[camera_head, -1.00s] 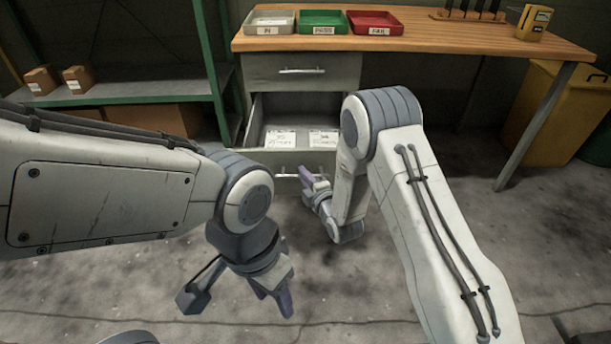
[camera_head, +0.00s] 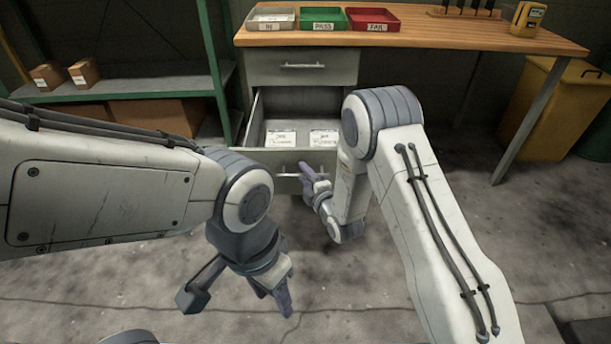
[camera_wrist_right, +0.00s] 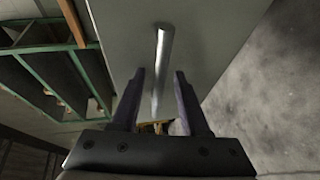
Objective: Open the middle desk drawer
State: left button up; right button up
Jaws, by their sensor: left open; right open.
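The desk's middle drawer (camera_head: 255,120) stands pulled out below the closed top drawer (camera_head: 303,67), its inside showing in the head view. Two white label cards (camera_head: 281,138) lie in it. Its bar handle (camera_head: 284,175) is on the grey front, partly hidden by my right gripper (camera_head: 316,176). In the right wrist view the handle (camera_wrist_right: 162,60) runs between the open fingers of my right gripper (camera_wrist_right: 160,90), apart from both as far as I can tell. My left gripper (camera_head: 240,300) is open and empty, low over the floor in front of the desk.
Grey, green and red trays (camera_head: 322,19) stand on the wooden desktop (camera_head: 430,36), with a yellow device (camera_head: 527,19) at its right. A green shelf (camera_head: 120,90) with boxes is at left, a yellow bin (camera_head: 555,100) at right. Bare floor lies in front.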

jog(key=p+v, duration=0.2)
jog(key=v, duration=0.8)
jog(key=shift+s+p, duration=0.25)
jog(key=shift+p, duration=0.1)
jog(key=shift+d, duration=0.1)
